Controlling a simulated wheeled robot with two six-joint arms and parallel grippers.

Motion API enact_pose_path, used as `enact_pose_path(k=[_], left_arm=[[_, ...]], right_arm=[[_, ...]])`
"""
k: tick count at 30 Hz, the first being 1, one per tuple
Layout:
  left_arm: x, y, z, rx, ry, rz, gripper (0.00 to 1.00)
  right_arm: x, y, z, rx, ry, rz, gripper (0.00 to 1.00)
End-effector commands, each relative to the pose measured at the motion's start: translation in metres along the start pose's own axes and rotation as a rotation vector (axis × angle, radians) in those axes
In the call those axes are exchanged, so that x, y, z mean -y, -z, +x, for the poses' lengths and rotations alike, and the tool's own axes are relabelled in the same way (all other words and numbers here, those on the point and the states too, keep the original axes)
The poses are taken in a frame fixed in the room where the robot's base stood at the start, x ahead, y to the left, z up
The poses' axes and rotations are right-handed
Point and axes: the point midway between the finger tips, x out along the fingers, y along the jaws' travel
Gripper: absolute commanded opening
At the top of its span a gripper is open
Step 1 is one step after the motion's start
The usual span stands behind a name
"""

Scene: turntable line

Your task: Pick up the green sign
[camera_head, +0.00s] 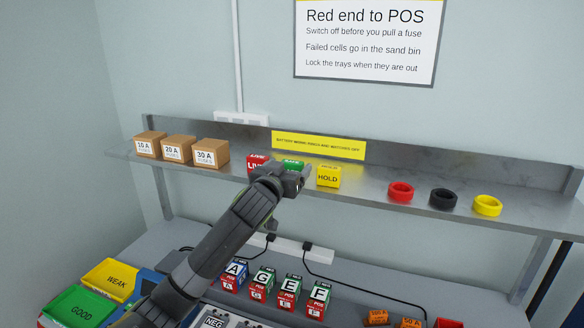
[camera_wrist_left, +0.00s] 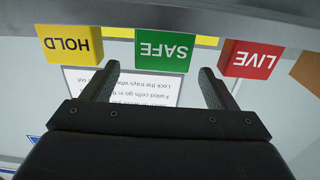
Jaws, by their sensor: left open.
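The green sign, a small block marked SAFE, stands on the metal shelf (camera_head: 370,190) between a red LIVE block (camera_head: 257,161) and a yellow HOLD block (camera_head: 328,178). In the head view only the top part of the green sign (camera_head: 292,165) shows; my left gripper (camera_head: 300,177) hides the rest. In the left wrist view, which is upside down, the green sign (camera_wrist_left: 164,50) lies just beyond and between the fingertips of my open left gripper (camera_wrist_left: 160,70). No contact shows, and the jaws are empty. My right gripper is not in view.
In the left wrist view the HOLD block (camera_wrist_left: 70,44) and LIVE block (camera_wrist_left: 250,60) flank the sign closely, with narrow gaps. Cardboard fuse boxes (camera_head: 178,149) stand left on the shelf; red, black and yellow rings (camera_head: 443,199) lie right. Lettered batteries (camera_head: 263,281) stand below.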

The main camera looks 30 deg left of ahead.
Motion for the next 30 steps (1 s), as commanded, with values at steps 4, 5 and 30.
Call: enact_pose_path(k=[4,5,30], left_arm=[[0.002,0.003,0.019,0.002,0.002,-0.001,0.80],[0.002,0.003,0.022,0.002,0.001,-0.001,0.80],[0.002,-0.001,0.037,0.001,-0.001,0.002,0.33]], right_arm=[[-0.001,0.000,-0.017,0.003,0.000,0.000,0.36],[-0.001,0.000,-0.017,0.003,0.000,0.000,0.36],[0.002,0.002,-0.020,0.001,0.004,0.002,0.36]])
